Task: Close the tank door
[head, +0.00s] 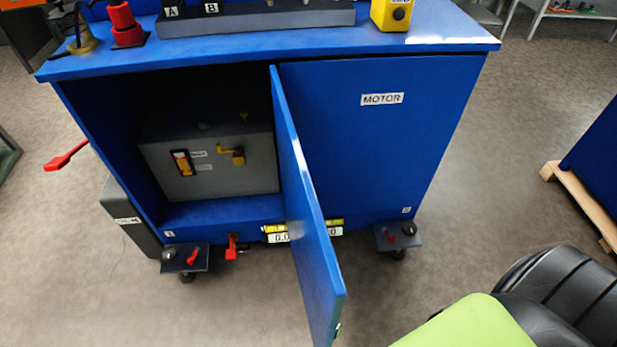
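The tank door (306,215) is a blue panel hinged near the middle of the blue cabinet. It stands wide open and points out toward me, with a small latch at its lower outer corner. Behind it, the left compartment is open and shows the grey tank (213,165) with a gauge and a yellow valve. The door hides part of the compartment's right side. A green and black part of my own arm shows at the lower right, apart from the door. Neither gripper is in view.
The closed panel labelled MOTOR (405,140) fills the cabinet's right half. A red lever (66,157) sticks out at the left. Feet with red clamps (398,238) jut out below. A wooden pallet (585,205) is at the right; the floor between is clear.

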